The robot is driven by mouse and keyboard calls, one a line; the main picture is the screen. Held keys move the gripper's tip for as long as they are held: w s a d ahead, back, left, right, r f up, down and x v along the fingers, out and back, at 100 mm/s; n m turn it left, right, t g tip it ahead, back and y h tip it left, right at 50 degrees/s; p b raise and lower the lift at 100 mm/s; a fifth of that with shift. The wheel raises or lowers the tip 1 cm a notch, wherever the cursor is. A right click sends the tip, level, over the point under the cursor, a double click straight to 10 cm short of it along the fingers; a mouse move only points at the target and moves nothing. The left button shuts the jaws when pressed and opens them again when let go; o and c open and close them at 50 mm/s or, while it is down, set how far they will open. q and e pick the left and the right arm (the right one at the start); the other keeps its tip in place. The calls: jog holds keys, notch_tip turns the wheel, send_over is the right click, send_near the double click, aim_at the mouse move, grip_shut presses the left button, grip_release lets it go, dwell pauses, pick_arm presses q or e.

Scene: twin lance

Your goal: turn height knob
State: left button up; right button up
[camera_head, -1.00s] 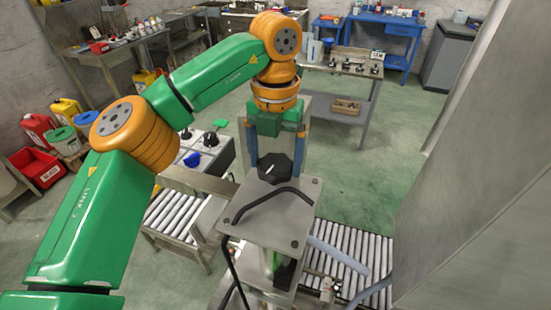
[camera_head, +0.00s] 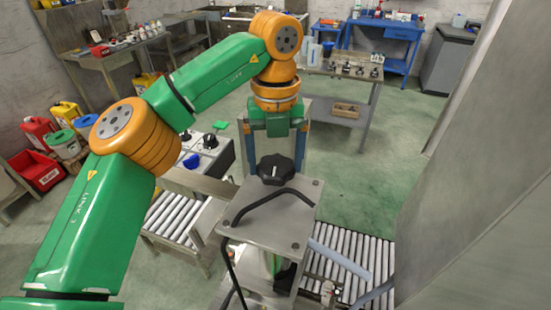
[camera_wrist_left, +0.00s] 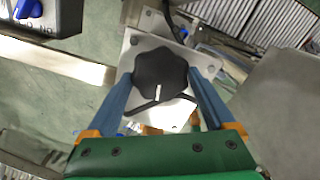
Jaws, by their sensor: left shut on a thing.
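The height knob (camera_head: 275,170) is a black lobed knob on top of a grey metal plate (camera_head: 290,225). In the left wrist view the knob (camera_wrist_left: 160,72) shows from above, with a white pointer mark towards the gripper side. My left gripper (camera_head: 276,158) reaches down over the knob from above. Its two blue fingers (camera_wrist_left: 163,85) stand on either side of the knob and are shut on it. The exact finger contact is hard to see. My right gripper is not in view.
A black cable (camera_head: 232,262) bends over the plate. A box with a blue knob (camera_head: 191,161) and black knobs stands to the left. Roller conveyors (camera_head: 345,255) run on both sides below. A large grey surface (camera_head: 465,210) fills the right side.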

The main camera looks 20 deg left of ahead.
aim_at(276, 165)
pick_arm(q)
jog(key=o, duration=1.1)
notch_tip(276, 165, up, 6)
jog(key=shift+r+p, duration=0.1)
jog(key=shift+p, duration=0.7)
jog(key=shift+s+d+r, duration=0.1)
jog(key=shift+r, duration=0.4)
jog(key=shift+f, duration=0.1)
